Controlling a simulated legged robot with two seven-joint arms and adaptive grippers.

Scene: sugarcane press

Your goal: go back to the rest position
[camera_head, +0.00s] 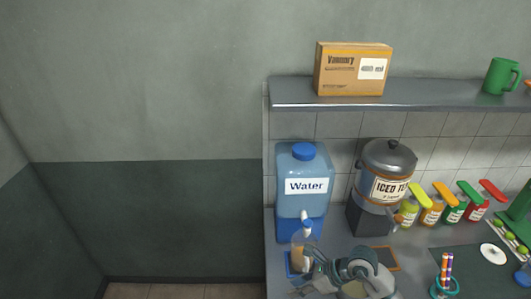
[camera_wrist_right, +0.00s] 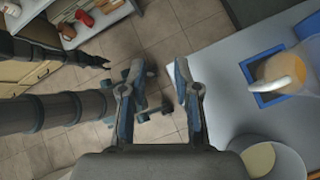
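My right gripper (camera_head: 308,284) is at the counter's left front, just in front of the water dispenser (camera_head: 303,185). In the right wrist view my right gripper (camera_wrist_right: 157,95) has its two fingers apart, with nothing between them. A clear cup with orange-brown content (camera_head: 298,258) stands under the dispenser's white tap, on a blue tray. In the right wrist view the cup (camera_wrist_right: 290,72) is to the right of the fingers, apart from them. My left gripper does not show in the head view.
A steel iced tea urn (camera_head: 387,180) stands right of the dispenser. Several bottles with coloured caps, a cutting board (camera_head: 462,262) and a pen-like bundle in a teal holder (camera_head: 445,285) are farther right. A cardboard box (camera_head: 352,70) sits on the shelf above. The left side is bare wall.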

